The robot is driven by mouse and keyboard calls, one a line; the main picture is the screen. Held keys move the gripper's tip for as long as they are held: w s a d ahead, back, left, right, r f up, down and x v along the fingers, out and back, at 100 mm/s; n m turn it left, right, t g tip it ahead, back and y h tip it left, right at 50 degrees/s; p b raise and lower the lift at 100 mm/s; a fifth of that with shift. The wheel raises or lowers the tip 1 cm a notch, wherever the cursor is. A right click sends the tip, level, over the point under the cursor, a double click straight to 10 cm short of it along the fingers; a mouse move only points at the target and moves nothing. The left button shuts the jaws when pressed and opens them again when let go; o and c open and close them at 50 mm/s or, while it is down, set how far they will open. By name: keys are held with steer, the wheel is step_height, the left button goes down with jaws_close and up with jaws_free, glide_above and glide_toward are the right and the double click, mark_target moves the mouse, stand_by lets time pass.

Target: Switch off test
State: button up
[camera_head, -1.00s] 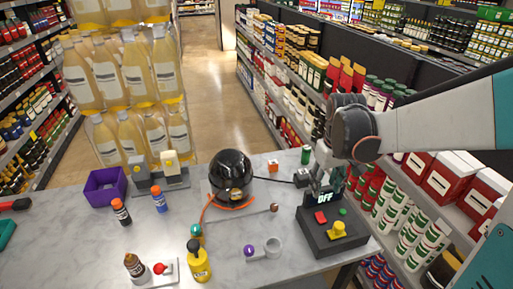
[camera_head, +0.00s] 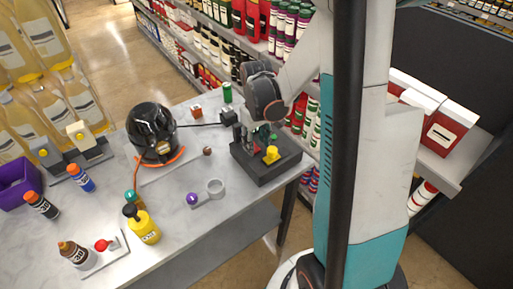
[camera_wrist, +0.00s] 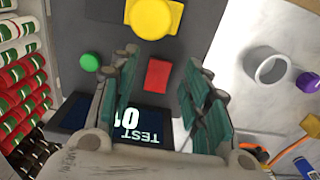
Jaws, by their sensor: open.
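The dark control box (camera_head: 284,164) sits at the table's right end, with a yellow knob (camera_head: 271,155) on its near part. In the wrist view, a red rectangular button (camera_wrist: 158,74), a round green button (camera_wrist: 90,62) and the yellow knob (camera_wrist: 153,17) show on its top. Its screen (camera_wrist: 140,130) shows TEST, upside down, and digits partly hidden by a finger. My gripper (camera_wrist: 163,72) is open and empty above the panel. Its fingers appear on either side of the red button; I cannot tell whether they touch anything.
A glossy black dome (camera_head: 152,130) with an orange hose stands left of the box. Shelves stand behind.

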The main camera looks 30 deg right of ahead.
steer(key=shift+f, duration=0.85)
jaws_close()
steer(key=shift+w+g+b, duration=0.3)
steer(key=shift+g+b, duration=0.15)
steer(key=shift+g, duration=0.35)
steer(key=shift+w+r+g, duration=0.1)
steer(key=shift+g, duration=0.6)
jaws_free()
